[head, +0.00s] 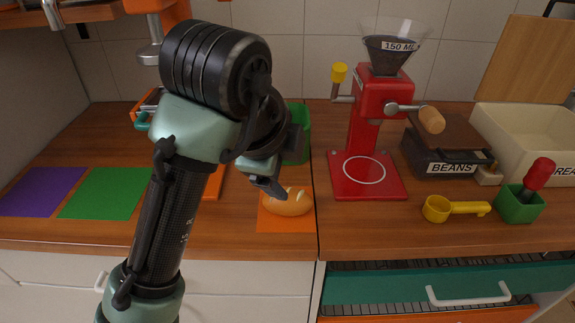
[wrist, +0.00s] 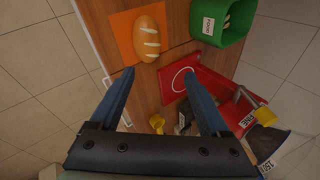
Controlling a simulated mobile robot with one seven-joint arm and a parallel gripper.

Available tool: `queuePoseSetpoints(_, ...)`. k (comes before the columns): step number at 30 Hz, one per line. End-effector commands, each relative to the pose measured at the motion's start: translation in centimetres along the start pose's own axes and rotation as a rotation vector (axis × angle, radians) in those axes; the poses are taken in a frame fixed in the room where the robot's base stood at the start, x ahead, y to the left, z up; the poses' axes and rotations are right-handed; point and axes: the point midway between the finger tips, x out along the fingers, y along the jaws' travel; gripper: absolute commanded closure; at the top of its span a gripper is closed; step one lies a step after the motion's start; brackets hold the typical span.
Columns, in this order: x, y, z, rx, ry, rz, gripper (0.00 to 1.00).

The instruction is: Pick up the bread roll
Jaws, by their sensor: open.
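The bread roll (head: 289,204) is an oval golden-brown loaf with pale slashes. It lies on an orange mat (head: 284,225) near the counter's front edge, left of the red grinder. In the wrist view the roll (wrist: 151,39) lies on the orange mat (wrist: 123,36), beyond the fingertips and left of centre. My gripper (wrist: 158,72) is open and empty, its two blue fingers spread wide. In the head view my gripper (head: 268,186) is above and just left of the roll, and my arm partly covers it; it does not appear to touch the roll.
A green bin (wrist: 222,20) stands behind the roll. The red grinder (head: 367,172) stands to its right. A yellow scoop (head: 455,208) and a green pot (head: 519,204) are further right. Purple (head: 40,192) and green (head: 103,194) mats lie at left. A teal drawer (head: 445,285) is below the counter.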

Motion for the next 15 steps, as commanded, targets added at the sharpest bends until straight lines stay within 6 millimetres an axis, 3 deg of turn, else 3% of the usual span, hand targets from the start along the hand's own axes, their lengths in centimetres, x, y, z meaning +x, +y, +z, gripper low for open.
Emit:
queuePoseSetpoints(1, -1.3, -0.1, 0.6, 0.023, -0.008, 0.042, 0.20)
queuePoseSetpoints(6, -1.6, 1.0, 1.4, 0.074, -0.012, 0.123, 0.20)
queuePoseSetpoints(15, 3.5, 2.0, 1.5, 0.077, -0.011, 0.131, 0.20)
